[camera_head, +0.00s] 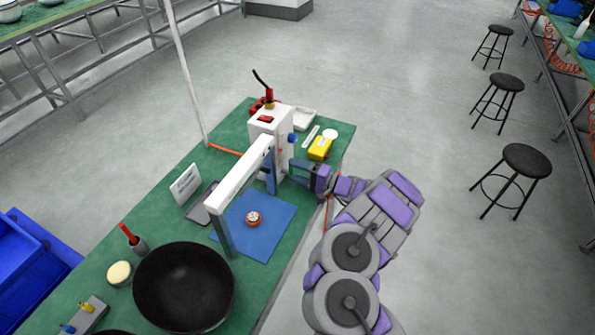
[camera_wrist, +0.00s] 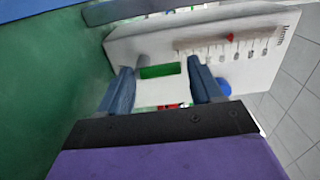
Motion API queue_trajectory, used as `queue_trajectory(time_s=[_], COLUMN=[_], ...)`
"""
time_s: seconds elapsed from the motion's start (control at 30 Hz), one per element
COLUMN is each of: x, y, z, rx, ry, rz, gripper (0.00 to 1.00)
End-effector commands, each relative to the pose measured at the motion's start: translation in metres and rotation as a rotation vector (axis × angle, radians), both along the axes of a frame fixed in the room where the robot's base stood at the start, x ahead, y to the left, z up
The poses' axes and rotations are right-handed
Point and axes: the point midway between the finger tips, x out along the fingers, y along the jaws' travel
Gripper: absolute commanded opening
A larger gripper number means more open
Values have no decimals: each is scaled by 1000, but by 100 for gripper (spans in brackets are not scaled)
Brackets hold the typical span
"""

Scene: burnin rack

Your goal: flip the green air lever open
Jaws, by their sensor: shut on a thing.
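The green air lever (camera_wrist: 160,71) shows in the wrist view as a small green bar against a white machine face, between the tips of my two blue fingers. My gripper (camera_wrist: 162,78) is shut on it, with a finger close to each end; exact contact is hard to see. In the head view my gripper (camera_head: 290,174) reaches in from the right, low beside the white machine (camera_head: 283,150). The lever is not discernible in that view.
The white machine arm (camera_head: 241,178) stretches over a blue mat (camera_head: 275,232) holding a small red-and-white round part (camera_head: 254,219). A yellow box (camera_head: 319,148) stands right of the machine. A black pan (camera_head: 184,287) sits at the front.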

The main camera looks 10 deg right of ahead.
Motion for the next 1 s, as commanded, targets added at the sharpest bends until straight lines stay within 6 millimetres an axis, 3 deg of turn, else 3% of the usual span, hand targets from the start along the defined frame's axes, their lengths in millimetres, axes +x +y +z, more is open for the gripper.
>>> queue_trajectory(time_s=[0.47,0.5,0.7,1.0], x=[-1,-1,-1,-2], y=[1,1,1,-2], z=[-2,-2,-1,-1], rx=[-8,-8,-8,-6], ry=[-6,-6,-7,-7], rz=[3,3,2,1], gripper=[35,69,88,89])
